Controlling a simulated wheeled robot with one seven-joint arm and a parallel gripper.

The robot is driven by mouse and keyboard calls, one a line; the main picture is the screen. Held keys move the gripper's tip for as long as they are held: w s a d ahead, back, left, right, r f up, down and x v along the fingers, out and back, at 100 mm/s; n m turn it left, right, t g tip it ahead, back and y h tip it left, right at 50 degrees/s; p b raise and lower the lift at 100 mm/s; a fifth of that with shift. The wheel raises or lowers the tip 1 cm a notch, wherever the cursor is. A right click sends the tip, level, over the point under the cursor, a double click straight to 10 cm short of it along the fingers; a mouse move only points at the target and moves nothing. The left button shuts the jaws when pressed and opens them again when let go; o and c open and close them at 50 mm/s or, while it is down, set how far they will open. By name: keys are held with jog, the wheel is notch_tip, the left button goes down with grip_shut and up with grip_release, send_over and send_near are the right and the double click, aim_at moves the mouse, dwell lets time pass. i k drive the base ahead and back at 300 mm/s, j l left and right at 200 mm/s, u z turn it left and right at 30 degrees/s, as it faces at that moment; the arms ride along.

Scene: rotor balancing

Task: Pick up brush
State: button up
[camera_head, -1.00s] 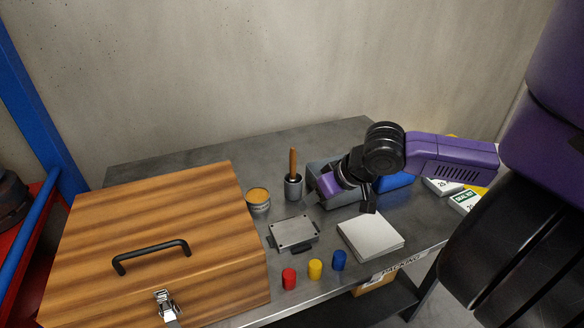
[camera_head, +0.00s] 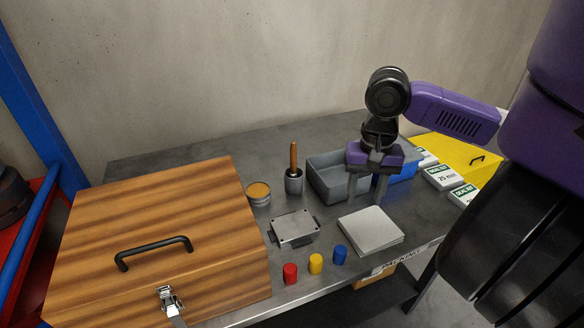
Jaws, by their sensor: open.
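The brush (camera_head: 294,157) stands upright in a small dark metal cup (camera_head: 294,183) near the middle of the table. Its wooden handle points up, and its lower end is hidden inside the cup. My gripper (camera_head: 367,200) points down to the right of the brush, in front of the grey and blue bins. Its two fingers are apart with nothing seen between them.
A grey bin (camera_head: 325,179) lies between the brush and my gripper. An open tin (camera_head: 259,194) stands left of the cup. A metal plate (camera_head: 294,228), a white pad (camera_head: 370,231) and coloured cylinders (camera_head: 315,264) lie in front. A wooden box (camera_head: 160,235) fills the left.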

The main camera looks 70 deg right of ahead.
aim_at(293, 148)
jog(key=i+l, duration=0.75)
jog(key=l, duration=0.2)
